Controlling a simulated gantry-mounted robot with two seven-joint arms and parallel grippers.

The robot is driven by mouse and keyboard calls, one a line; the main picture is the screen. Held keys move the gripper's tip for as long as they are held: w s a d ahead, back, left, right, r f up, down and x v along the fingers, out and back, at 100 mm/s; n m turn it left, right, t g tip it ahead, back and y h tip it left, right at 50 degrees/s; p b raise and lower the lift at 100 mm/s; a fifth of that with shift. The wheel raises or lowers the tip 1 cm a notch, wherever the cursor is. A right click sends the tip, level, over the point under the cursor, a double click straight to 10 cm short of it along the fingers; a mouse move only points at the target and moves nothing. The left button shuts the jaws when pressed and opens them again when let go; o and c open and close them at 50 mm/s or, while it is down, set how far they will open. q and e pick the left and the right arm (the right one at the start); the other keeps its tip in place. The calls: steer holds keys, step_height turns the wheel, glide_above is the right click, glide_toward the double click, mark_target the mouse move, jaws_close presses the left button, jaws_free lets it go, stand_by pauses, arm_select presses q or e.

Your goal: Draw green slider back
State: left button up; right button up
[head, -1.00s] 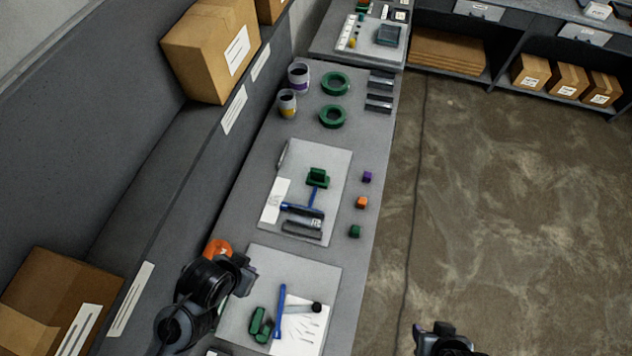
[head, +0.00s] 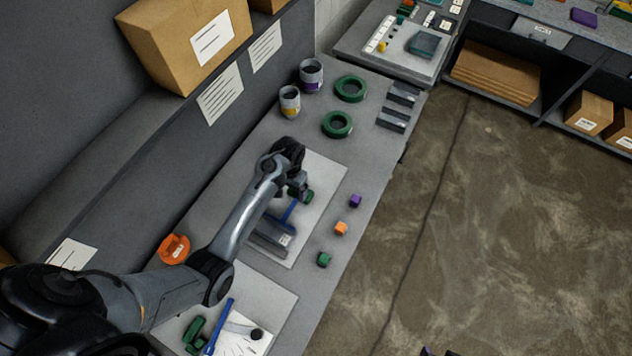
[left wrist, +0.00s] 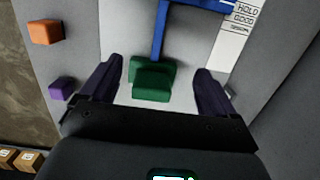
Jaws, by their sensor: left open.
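The green slider (left wrist: 152,78) sits on a blue rail (left wrist: 160,32) in the left wrist view. In the head view the slider (head: 306,196) is partly hidden by my left gripper (head: 300,188), and the blue rail (head: 289,212) runs down-left from it. My left gripper is open, and in the left wrist view its dark fingers (left wrist: 157,92) stand on either side of the slider with a gap on each side. I cannot tell its exact height above the slider. Only a sliver of dark parts, perhaps my right arm, shows at the head view's bottom edge.
A purple cube (head: 355,201), an orange cube (head: 341,228) and a green cube (head: 323,259) lie right of the mat (head: 322,172). Two green rings (head: 337,125) and two cups (head: 290,101) stand farther back. A second mat (head: 282,297) with another green and blue device is nearer.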

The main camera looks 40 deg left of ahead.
arm_select(q)
steer(key=shift+t, duration=0.5)
steer(key=w+r, duration=0.1)
steer(key=w, duration=0.1)
steer(key=w+r, duration=0.2)
steer(key=shift+a+r, duration=0.15)
steer(key=shift+w+r, duration=0.2)
steer(key=shift+w, duration=0.1)
steer(key=shift+w+f, duration=0.1)
steer(key=shift+f, duration=0.1)
step_height(320, 180, down, 10)
steer(key=shift+r+b, duration=0.1)
steer(key=shift+b, duration=0.3)
arm_select(e)
steer(key=shift+s+a+f, duration=0.15)
steer(key=shift+s+f, duration=0.35)
steer(key=shift+f, duration=0.25)
